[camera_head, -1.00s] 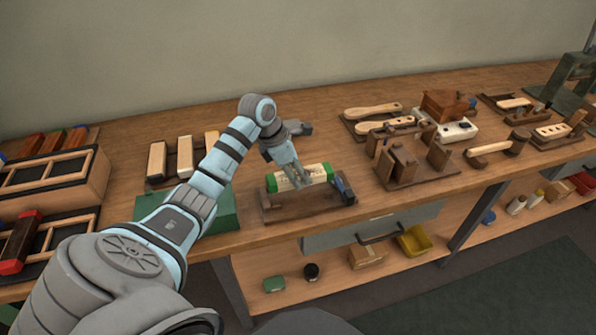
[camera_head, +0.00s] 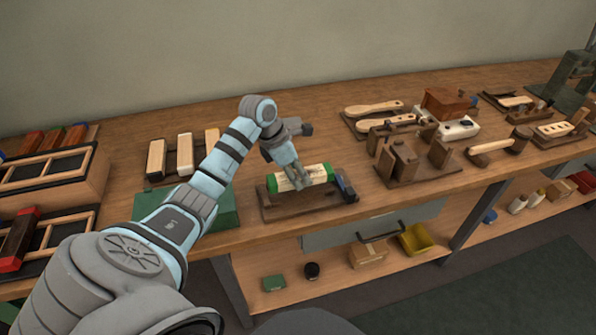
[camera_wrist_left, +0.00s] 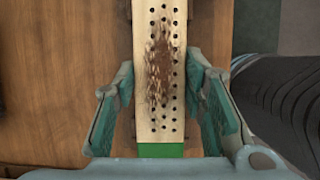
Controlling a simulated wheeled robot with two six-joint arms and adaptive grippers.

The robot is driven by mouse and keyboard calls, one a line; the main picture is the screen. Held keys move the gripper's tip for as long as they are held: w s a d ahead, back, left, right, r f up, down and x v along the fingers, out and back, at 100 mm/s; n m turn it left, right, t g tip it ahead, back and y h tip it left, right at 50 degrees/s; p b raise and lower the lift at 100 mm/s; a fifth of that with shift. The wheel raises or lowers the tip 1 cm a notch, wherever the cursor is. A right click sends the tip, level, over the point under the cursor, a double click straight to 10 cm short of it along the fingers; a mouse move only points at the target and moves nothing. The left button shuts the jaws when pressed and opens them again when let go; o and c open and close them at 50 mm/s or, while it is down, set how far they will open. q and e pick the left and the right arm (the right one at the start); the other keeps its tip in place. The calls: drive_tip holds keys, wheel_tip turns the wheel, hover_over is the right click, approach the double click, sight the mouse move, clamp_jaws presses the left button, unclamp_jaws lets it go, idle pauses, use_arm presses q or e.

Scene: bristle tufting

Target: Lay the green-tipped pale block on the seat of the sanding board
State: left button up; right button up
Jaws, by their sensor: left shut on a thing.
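The green-tipped pale block (camera_head: 314,174) lies lengthwise over the dark brown sanding board (camera_head: 285,210), with green at both ends. My left gripper (camera_head: 297,183) points down and is shut on the middle of the block. In the left wrist view the block (camera_wrist_left: 160,112) shows rows of small holes, a brown speckled patch and one green end, with a finger on each side. The block is at or just above the board's seat; I cannot tell if it touches. A dark blue-ended stop (camera_head: 345,188) stands at the board's right end. My right gripper is not in view.
The bench's front edge runs close below the board. Bare bench lies behind the gripper.

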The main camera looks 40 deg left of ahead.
use_arm(q)
drive_tip(key=shift+f+b, duration=1.05)
drive_tip(key=shift+f, duration=0.5)
drive_tip(key=shift+f+b, duration=0.3)
drive_tip(key=shift+f, duration=0.05)
drive_tip(key=o, duration=1.3)
drive_tip(key=shift+o, duration=0.2)
drive_tip(key=o, duration=0.4)
drive_tip(key=p+v, duration=0.6)
drive_tip(key=v, duration=0.2)
